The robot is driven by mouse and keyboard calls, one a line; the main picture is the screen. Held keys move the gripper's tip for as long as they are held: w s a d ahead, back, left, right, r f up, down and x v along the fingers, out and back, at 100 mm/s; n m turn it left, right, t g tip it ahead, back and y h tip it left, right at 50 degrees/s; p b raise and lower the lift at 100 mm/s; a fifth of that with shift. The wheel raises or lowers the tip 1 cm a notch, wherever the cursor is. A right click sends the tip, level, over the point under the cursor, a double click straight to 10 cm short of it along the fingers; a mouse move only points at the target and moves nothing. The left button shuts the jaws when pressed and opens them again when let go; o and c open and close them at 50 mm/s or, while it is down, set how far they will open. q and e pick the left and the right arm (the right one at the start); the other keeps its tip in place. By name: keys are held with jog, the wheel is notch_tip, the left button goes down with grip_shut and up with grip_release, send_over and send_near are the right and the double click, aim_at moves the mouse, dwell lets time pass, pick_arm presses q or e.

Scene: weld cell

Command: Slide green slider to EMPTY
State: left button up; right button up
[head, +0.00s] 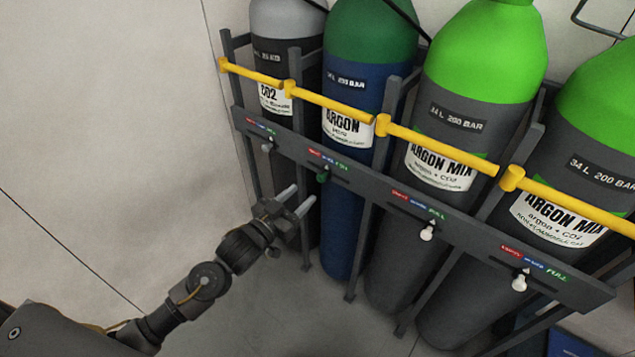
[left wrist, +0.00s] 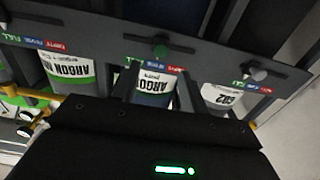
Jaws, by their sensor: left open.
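The green slider (head: 323,176) is a small knob on the dark rail, below a label strip with red, blue and green words, in front of the blue argon cylinder. It also shows in the left wrist view (left wrist: 160,48), seen upside down, with the red EMPTY word (left wrist: 178,69) to its right and green FULL to its left. It appears near the middle word, but its exact stop is hard to tell. My left gripper (head: 298,199) is open and empty, below and left of the slider, apart from it. My right gripper is not in view.
The dark rail (head: 375,196) also carries a grey slider (head: 268,145) and two white sliders (head: 427,232) (head: 520,281). Yellow bars (head: 335,102) run above, across the gas cylinders. Upright posts stand between cylinders. The floor at left is clear.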

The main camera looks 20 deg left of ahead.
aim_at(319, 179)
pick_arm(q)
jog(key=x, duration=0.7)
jog(key=shift+w, duration=0.3)
grip_shut()
